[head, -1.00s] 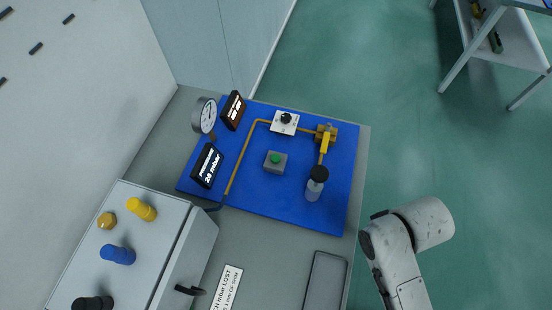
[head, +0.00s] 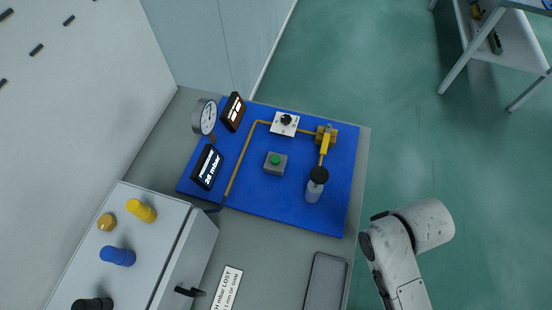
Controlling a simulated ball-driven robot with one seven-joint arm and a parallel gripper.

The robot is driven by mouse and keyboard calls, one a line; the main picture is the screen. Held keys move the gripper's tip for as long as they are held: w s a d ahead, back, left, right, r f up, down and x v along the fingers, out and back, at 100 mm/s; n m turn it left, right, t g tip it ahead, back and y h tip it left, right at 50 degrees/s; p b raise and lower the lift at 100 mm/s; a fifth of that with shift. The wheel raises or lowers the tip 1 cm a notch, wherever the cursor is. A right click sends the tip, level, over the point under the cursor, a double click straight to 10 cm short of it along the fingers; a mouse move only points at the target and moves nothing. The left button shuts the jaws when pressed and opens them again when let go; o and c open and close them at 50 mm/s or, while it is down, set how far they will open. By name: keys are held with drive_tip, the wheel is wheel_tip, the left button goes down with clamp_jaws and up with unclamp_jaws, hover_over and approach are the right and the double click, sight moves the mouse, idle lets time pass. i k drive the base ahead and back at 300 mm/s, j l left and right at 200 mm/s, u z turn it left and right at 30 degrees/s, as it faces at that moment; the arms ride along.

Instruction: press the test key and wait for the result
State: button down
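The test key appears to be the round green button (head: 275,160) on a small grey box, in the middle of the blue panel (head: 270,196). Nothing touches it. A black display (head: 207,167) at the panel's left edge shows a pressure that looks like 26 mbar. Its small upper line is too small to read. A round dial gauge (head: 204,117) stands behind it. A second dark display (head: 233,111) with bright blocks is beside the gauge. My gripper is out of view; only part of my arm shows at the lower right, clear of the panel.
A yellow pipe runs to a brass valve with a yellow handle (head: 326,143). A black knob (head: 286,119) sits on a white plate. A black-capped bottle (head: 316,184) stands near the panel's right side. A grey tray (head: 326,281) and a cabinet with coloured knobs (head: 118,256) are in front.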

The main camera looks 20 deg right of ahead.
sight(275, 160)
drive_tip(key=i+l+u, duration=0.15)
drive_tip(key=l+u, duration=0.2)
drive_tip(key=l, duration=0.75)
drive_tip(key=l+u, duration=0.3)
drive_tip(key=l, duration=0.8)
